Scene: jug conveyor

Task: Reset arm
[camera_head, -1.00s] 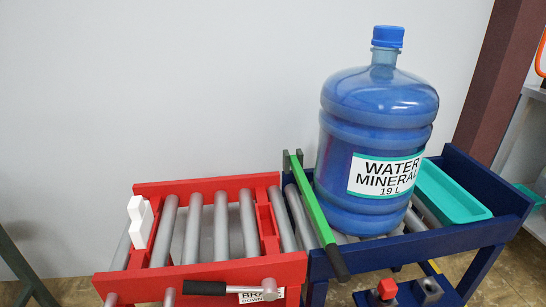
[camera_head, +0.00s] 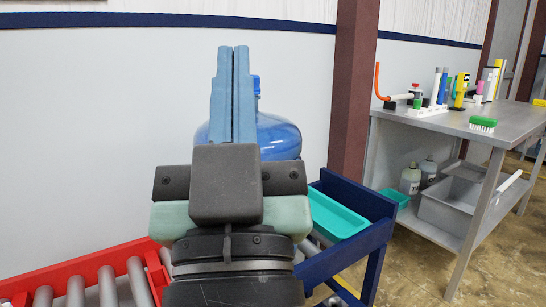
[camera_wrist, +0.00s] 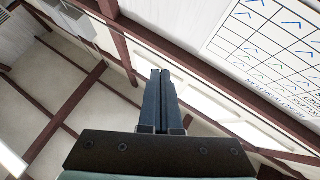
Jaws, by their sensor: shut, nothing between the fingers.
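My gripper (camera_head: 232,95) stands upright in the middle of the head view, its two blue fingers pressed together with nothing between them. It also shows in the wrist view (camera_wrist: 161,100), pointing up toward the ceiling beams. The blue water jug (camera_head: 279,138) stands behind my gripper on the conveyor. My gripper and wrist hide most of the jug, including its label and most of its cap.
The red conveyor section (camera_head: 78,267) is at lower left, the dark blue frame (camera_head: 356,203) with a teal tray (camera_head: 337,214) right of my arm. A grey workbench (camera_head: 480,131) holding tools and a brown column (camera_head: 353,90) stand at right. A chart (camera_wrist: 272,60) hangs in the wrist view.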

